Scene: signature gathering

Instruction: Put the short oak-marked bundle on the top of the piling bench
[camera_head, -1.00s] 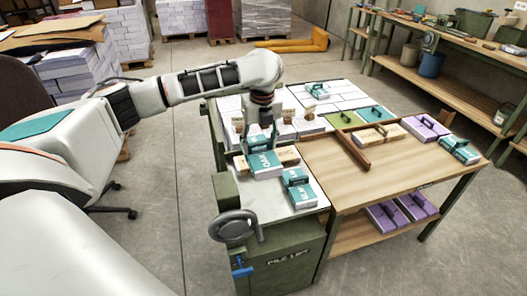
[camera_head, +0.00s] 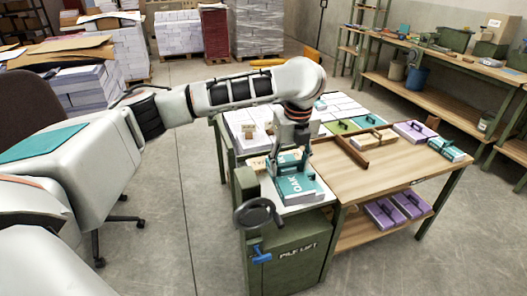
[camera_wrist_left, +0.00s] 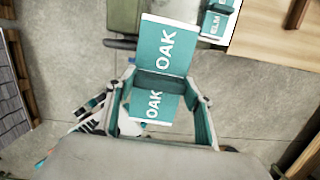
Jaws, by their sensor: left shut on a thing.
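My left gripper (camera_head: 288,162) is shut on a teal-and-white bundle marked OAK (camera_head: 297,188). It holds the bundle above the front of the green pile lift. In the left wrist view, the OAK bundle (camera_wrist_left: 164,45) lies between the fingers, with a dark band across its middle. The wood-topped bench (camera_head: 385,170), which looks like the piling bench, stands to the right of the lift. A teal bundle marked ELM (camera_wrist_left: 216,22) lies on the lift in the left wrist view; the held bundle hides it in the head view. My right gripper is not in view.
A wooden divider (camera_head: 352,152) stands on the bench's left part. The bench's front middle is clear. The lift's handwheel (camera_head: 258,213) juts out in front.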

